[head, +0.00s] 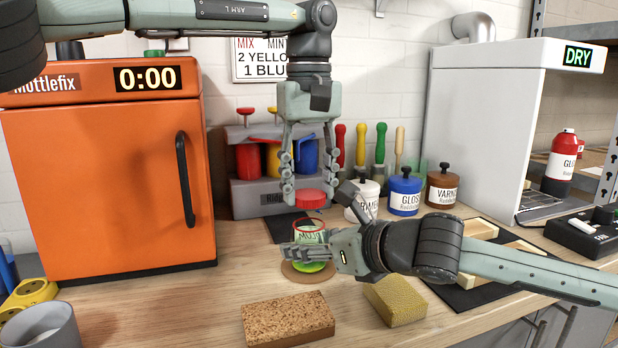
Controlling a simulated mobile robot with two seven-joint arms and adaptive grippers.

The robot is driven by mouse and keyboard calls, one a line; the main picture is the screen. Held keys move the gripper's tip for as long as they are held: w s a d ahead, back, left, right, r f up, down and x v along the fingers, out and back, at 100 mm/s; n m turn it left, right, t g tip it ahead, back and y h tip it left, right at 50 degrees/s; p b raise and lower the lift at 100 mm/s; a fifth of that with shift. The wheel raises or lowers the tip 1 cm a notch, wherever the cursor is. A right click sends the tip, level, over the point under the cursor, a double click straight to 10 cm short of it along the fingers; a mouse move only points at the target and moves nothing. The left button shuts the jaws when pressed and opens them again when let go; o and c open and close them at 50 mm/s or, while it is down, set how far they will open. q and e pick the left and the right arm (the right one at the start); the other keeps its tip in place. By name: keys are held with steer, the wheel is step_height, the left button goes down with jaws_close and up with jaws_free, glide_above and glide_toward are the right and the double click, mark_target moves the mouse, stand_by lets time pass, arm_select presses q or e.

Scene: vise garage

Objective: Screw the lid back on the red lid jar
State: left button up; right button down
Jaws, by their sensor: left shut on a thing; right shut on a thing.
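My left gripper (310,192) points straight down from above and is shut on the red lid (311,198), which lies level between its fingertips. Below it a clear glass jar (309,232) stands upright, with a red ring at its rim, a label and something green at its bottom. The lid is a little above the jar's rim, with a small gap between them. My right gripper (296,252) comes in from the right and is shut on the jar, hiding part of its lower side. The jar is on a round brown mat (307,276).
A brown cork-like block (288,318) and a yellow sponge (396,299) lie in front. White, blue (404,192) and brown pots stand behind at right. An orange cabinet (100,190) is at left. A rack (250,195) with coloured cups stands at the back.

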mark_target(308, 194)
arm_select(q)
steer(key=shift+f, duration=0.15)
stand_by(0.4)
steer(key=shift+f, duration=0.8)
steer(key=shift+f, duration=0.6)
steer(key=shift+m, duration=1.2)
steer(key=m, duration=0.4)
steer(key=shift+f+m, duration=0.1)
steer(key=shift+m, duration=0.3)
steer(key=m, duration=0.6)
steer(key=o, duration=0.7)
steer(key=shift+c, duration=0.2)
